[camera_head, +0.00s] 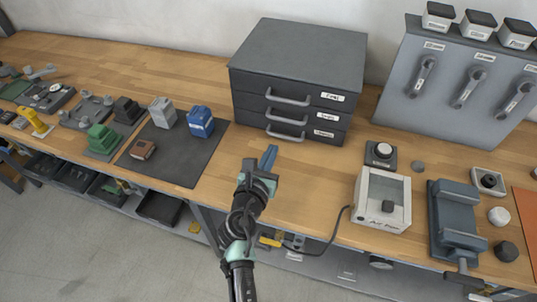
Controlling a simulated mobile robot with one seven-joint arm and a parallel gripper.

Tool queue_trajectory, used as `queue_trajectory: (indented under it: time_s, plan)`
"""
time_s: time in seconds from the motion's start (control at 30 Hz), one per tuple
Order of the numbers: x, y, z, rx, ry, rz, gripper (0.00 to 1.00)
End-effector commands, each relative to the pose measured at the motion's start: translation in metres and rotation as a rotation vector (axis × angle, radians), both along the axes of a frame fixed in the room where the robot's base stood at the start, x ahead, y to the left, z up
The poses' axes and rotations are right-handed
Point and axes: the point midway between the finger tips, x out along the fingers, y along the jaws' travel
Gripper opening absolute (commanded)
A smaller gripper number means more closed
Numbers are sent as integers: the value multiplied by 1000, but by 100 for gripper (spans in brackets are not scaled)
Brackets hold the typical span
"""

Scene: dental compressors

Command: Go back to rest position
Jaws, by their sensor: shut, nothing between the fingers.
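My gripper (268,158) is in the middle of the head camera view, at the end of my arm, which reaches up from the bottom edge. Its fingers are together with nothing between them. It is over the wooden workbench (310,185), in front of the grey drawer cabinet (288,85) and to the right of the dark mat. It looks apart from the cabinet. How high it is above the bench is hard to tell.
A white box (383,200) with a cable, a vise (455,225) and a tool panel (450,85) are right. Bins sit on a shelf below. The bench before the cabinet is mostly clear.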

Motion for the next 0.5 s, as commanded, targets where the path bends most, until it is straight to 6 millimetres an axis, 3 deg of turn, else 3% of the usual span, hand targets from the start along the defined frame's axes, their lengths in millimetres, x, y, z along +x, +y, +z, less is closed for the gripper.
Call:
queue_trajectory:
  time_s: [0.1, 0.37, 0.47, 0.5]
  plan:
    - [-11, 4, 2, 0, 1, 1, 0]
    - [-17, 5, 4, 5, -1, -1, 0]
    - [-10, 4, 27, 101, -62, -20, 0]
    - [-6, 3, 44, 179, -108, -33, 0]
